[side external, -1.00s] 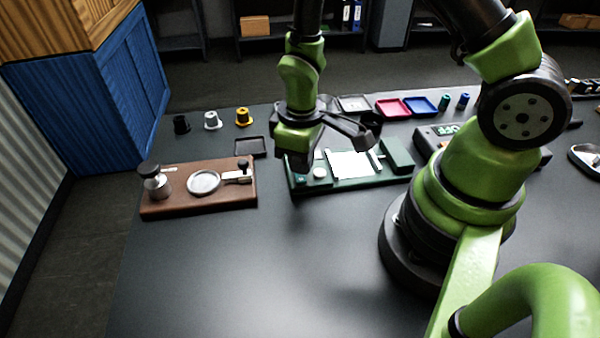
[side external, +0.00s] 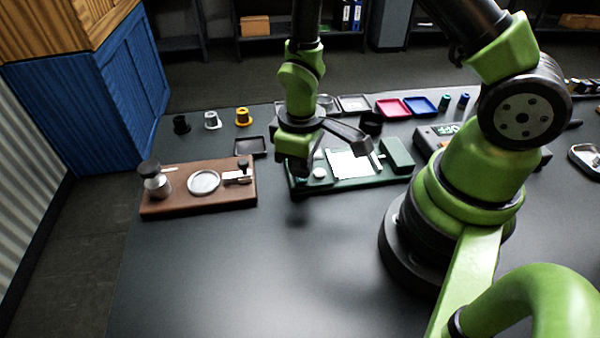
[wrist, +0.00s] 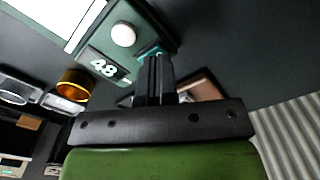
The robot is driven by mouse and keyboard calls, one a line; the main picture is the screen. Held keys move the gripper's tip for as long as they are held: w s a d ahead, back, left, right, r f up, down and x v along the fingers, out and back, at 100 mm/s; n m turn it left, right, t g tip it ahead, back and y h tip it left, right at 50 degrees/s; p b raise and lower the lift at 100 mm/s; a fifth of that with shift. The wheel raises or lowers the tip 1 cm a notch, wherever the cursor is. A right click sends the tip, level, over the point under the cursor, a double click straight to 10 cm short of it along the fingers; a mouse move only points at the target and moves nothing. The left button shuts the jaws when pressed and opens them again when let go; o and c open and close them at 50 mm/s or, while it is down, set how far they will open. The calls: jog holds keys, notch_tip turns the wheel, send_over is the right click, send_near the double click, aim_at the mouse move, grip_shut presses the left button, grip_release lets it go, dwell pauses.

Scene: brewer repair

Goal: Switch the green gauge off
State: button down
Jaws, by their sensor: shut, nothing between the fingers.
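The green gauge (side external: 372,184) lies flat on the dark table, with a bright white panel, a round white knob (wrist: 123,34) and a small display (wrist: 104,67) with lit digits that look like 48. A small teal switch (wrist: 151,49) sits near its corner in the wrist view. My gripper (wrist: 154,62) is shut and empty, pointing down at that corner. Its fingertips overlap the edge of the teal switch in the wrist view; I cannot tell if they touch it. In the side view my gripper (side external: 298,172) hides the gauge's left end.
A brown board (side external: 220,200) with a metal jar and white dial stands to the left. Red (side external: 392,108) and blue trays are at the back. The front table is clear.

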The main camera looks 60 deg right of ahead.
jog(key=shift+f, duration=0.75)
jog(key=shift+r, duration=3.55)
jog(key=shift+r, duration=0.1)
jog(key=s+r+m+t+y, duration=0.1)
jog(key=s+r+m+t, duration=0.2)
jog(key=r, duration=0.7)
jog(key=s+r+m+t+y, duration=0.1)
jog(key=s+r+m+t, duration=0.3)
jog(key=s+r, duration=0.3)
notch_tip(320, 180, up, 4)
jog(key=shift+s+a+f, duration=0.1)
jog(key=shift+s+a, duration=0.05)
jog(key=shift+a, duration=0.2)
